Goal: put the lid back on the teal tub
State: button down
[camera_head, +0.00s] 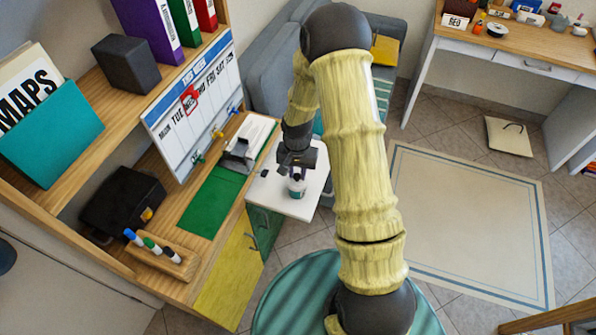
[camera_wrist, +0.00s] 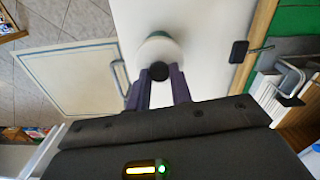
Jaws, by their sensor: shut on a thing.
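A small teal-and-white tub (camera_head: 297,188) stands on the white cabinet top, directly below my gripper (camera_head: 297,168) in the head view. In the wrist view my gripper (camera_wrist: 160,78) has its two dark fingers closed on a black knob (camera_wrist: 159,71). The knob is at the near side of a round white lid (camera_wrist: 158,50), with a teal edge showing beyond it. My gripper hides much of the tub's top in the head view. I cannot tell whether the lid touches the tub's rim or hangs just above it.
The white cabinet top (camera_head: 275,197) is mostly clear, with a small black item (camera_head: 264,173) near its left edge. The wooden desk to the left holds a green mat (camera_head: 208,203), a clipboard (camera_head: 243,150) and a marker holder (camera_head: 160,256). A weekly board (camera_head: 195,105) stands behind.

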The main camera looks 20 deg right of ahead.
dwell(0.3)
jog(key=c, duration=0.7)
grip_release()
jog(key=shift+r, duration=0.1)
jog(key=shift+r+p, duration=2.7)
jog(key=shift+r, duration=0.7)
grip_shut()
